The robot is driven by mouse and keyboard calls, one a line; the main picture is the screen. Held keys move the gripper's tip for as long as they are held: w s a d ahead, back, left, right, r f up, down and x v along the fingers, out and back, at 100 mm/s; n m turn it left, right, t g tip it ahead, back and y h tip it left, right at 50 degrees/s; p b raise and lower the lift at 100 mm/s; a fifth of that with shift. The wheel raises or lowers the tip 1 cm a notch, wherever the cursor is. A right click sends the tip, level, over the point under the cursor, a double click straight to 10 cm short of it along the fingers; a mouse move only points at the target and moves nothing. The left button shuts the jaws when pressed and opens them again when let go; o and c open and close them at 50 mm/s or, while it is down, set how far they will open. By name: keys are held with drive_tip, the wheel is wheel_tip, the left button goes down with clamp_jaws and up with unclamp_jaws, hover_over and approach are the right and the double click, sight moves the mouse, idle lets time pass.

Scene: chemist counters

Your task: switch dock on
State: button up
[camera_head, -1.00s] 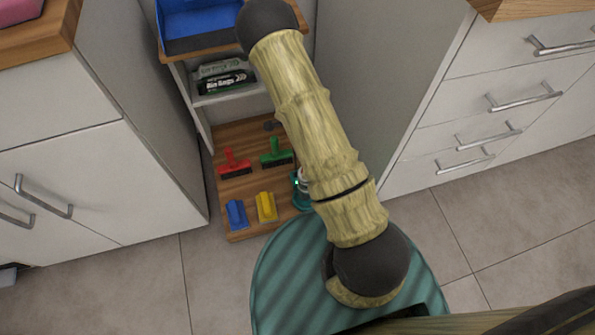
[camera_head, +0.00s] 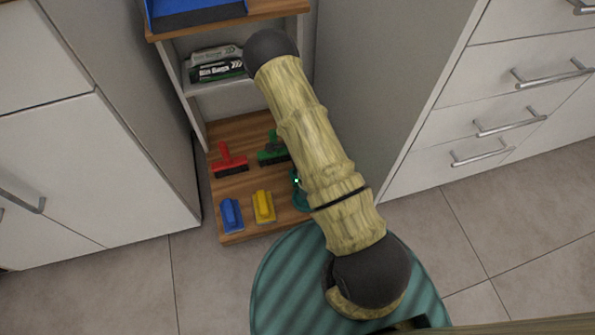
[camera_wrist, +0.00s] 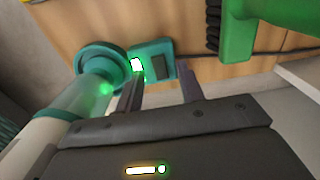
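The dock is a teal unit low on the wooden bottom shelf. In the head view only a teal part of it (camera_head: 299,196) shows beside my arm, which hides the rest. In the wrist view the dock's teal box (camera_wrist: 151,50) has a bright white-green light and a dark rectangular patch on its face. A teal round part (camera_wrist: 98,62) with a green glow sits just left of it. My gripper (camera_wrist: 160,92) is open and empty, its two dark fingers apart and pointing at the box's near edge. Contact cannot be told.
In the wrist view a dark cable (camera_wrist: 215,55) runs right of the box. Cabinets flank the shelf; tiled floor (camera_head: 210,285) is clear in front.

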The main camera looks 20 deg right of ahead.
drive_tip(key=shift+f, duration=0.7)
clamp_jaws()
drive_tip(key=p, duration=0.1)
drive_tip(key=h+p, duration=0.1)
drive_tip(key=p, duration=0.1)
drive_tip(key=shift+a+r, duration=0.15)
drive_tip(key=shift+r, duration=0.15)
drive_tip(key=shift+a+f+h+p, duration=0.1)
drive_tip(key=shift+h+p, duration=0.2)
drive_tip(key=shift+p, duration=0.95)
drive_tip(key=shift+f, duration=0.2)
unclamp_jaws()
